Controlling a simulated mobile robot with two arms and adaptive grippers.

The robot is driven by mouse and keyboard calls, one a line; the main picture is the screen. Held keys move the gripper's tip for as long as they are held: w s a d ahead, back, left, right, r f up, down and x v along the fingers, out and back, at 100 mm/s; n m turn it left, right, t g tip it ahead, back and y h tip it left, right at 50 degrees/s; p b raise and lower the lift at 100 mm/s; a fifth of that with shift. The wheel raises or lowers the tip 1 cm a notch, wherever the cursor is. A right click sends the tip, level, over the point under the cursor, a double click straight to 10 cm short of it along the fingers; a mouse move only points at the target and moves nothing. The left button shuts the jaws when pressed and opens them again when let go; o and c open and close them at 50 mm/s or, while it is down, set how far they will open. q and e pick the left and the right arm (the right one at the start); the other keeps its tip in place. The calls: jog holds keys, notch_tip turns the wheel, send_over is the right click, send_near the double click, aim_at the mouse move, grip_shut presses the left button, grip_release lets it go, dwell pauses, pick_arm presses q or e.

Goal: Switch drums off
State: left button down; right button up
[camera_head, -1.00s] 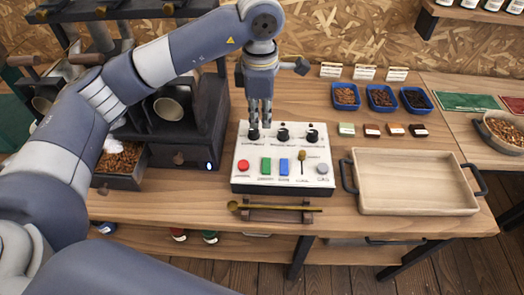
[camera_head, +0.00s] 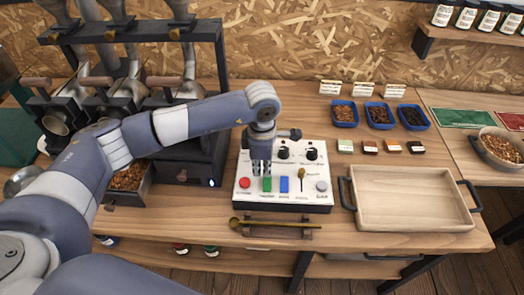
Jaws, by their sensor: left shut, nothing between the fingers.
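The white control box (camera_head: 314,199) stands on the wooden table. On its front row are a red button (camera_head: 244,183), a green switch (camera_head: 267,184), a blue switch (camera_head: 284,184), a small lever (camera_head: 301,178) and a grey button (camera_head: 321,186). Black knobs line its back row; the middle knob (camera_head: 284,153) and right knob (camera_head: 312,154) show, and the left one is hidden behind my gripper. The labels are too small to read. My left gripper (camera_head: 261,172) is shut and empty, pointing down just behind the green switch. I cannot tell whether it touches it. My right gripper is not in view.
The dark roaster (camera_head: 205,140) stands left of the box. A brass scoop (camera_head: 270,223) lies on a rest in front. A wooden tray (camera_head: 410,198) with black handles is at right. Blue bowls of beans (camera_head: 345,113) and small colored blocks (camera_head: 369,147) stand behind it.

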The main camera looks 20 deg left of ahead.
aim_at(262, 180)
pick_arm(q)
jog(key=shift+f, duration=1)
jog(key=shift+w, duration=0.1)
jog(key=shift+w+f+g+b, duration=0.1)
jog(key=shift+f+g+b, duration=0.35)
jog(key=shift+b, duration=0.25)
jog(key=shift+r, duration=0.15)
jog(key=shift+s+p, duration=0.25)
jog(key=shift+p, duration=0.1)
